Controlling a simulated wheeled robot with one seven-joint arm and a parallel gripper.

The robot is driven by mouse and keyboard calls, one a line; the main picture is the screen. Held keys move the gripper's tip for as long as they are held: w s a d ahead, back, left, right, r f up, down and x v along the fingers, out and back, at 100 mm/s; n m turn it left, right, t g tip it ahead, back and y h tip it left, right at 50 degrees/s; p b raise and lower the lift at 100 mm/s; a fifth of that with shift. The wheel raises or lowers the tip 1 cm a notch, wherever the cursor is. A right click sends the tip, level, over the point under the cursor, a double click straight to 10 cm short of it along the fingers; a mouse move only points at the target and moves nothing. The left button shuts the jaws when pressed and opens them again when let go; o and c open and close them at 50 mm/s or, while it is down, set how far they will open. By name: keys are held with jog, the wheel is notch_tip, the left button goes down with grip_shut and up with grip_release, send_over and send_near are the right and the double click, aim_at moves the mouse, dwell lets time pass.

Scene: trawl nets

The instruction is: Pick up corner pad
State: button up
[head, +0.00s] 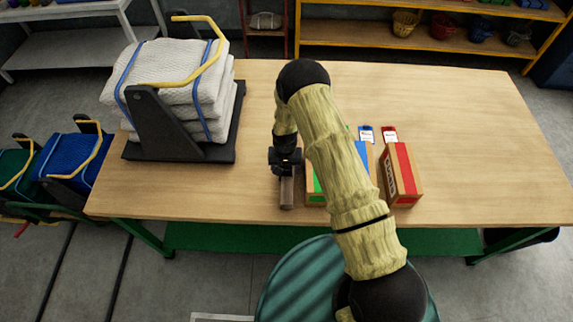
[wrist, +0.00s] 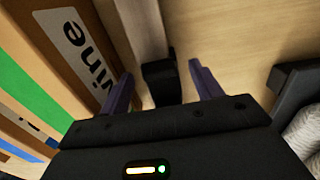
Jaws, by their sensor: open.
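My gripper (head: 286,168) points down over the table, left of the cartons. In the wrist view its two purple fingers (wrist: 160,70) are apart. A black block (wrist: 162,84) shows between them, at the end of a grey-brown bar (wrist: 142,30); I cannot tell whether the fingers touch it. In the head view the bar (head: 287,193) stands or lies just in front of my gripper, close to the green-striped carton. This bar with its black end may be the corner pad; no label confirms it. My gripper hides part of it in the head view.
Green-striped (head: 315,187) and red-striped (head: 402,175) cartons stand right of my gripper, with a blue one partly behind my arm. A black stand (head: 168,130) holding folded white nets (head: 165,65) is at left. The table's right side (head: 470,130) is clear.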

jog(key=shift+s+a+f, duration=0.1)
jog(key=shift+a+f, duration=0.1)
jog(key=shift+f, duration=0.05)
jog(key=shift+d, duration=0.2)
jog(key=c, duration=1.1)
jog(key=shift+r, duration=0.1)
notch_tip(320, 180, up, 10)
jog(key=b, duration=0.4)
